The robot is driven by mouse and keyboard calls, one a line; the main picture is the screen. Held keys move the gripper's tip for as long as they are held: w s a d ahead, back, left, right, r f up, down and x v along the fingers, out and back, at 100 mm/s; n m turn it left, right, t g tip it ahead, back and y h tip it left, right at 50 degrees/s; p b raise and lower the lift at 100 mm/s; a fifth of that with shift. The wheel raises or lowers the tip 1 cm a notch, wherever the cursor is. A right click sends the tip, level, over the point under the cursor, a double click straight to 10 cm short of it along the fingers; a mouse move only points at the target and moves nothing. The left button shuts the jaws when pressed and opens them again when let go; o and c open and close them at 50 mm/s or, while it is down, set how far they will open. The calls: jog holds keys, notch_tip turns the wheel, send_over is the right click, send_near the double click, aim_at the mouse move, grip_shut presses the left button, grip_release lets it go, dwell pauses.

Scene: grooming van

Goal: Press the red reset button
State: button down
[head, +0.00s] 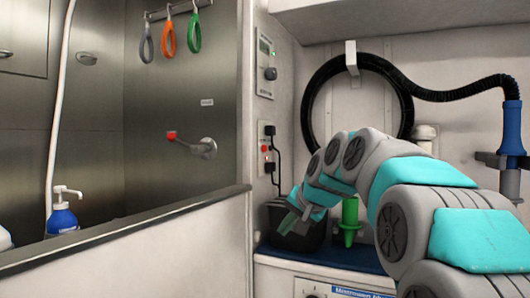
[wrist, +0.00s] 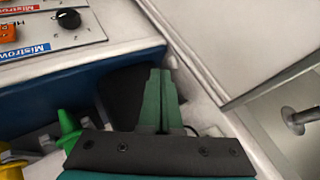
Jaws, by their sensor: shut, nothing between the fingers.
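The red button cannot be made out in the wrist view.
A red-tipped lever (head: 171,135) is on the steel tub wall. A black container (head: 285,240) and green nozzle (head: 350,222) stand on the blue-topped counter. A black hose (head: 308,100) loops on the back wall. The tub edge (head: 150,218) runs along the left.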

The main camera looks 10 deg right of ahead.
aim_at(264, 149)
jog(key=w+d+r+m+t, duration=0.1)
jog(key=w+d+r+t, duration=0.1)
jog(key=r, duration=0.4)
jog(key=w+d+r+m+t, duration=0.1)
jog(key=w+d+r+t, duration=0.1)
jog(key=r, duration=0.4)
jog(key=w+d+r+m+t+b, duration=0.1)
jog(key=w+d+r+t, duration=0.1)
jog(key=w+d+r, duration=0.2)
jog(key=shift+w+r, duration=0.95)
jog(key=shift+w, duration=0.05)
jog(key=w+a+p, duration=0.2)
jog(key=w+a, duration=0.3)
jog(key=a, duration=0.2)
jog(key=shift+p, duration=0.3)
jog(key=shift+a, duration=0.1)
dwell(0.5)
jog(key=shift+w+a+p, duration=0.2)
jog(key=shift+a+p, duration=0.15)
jog(key=shift+p, duration=0.05)
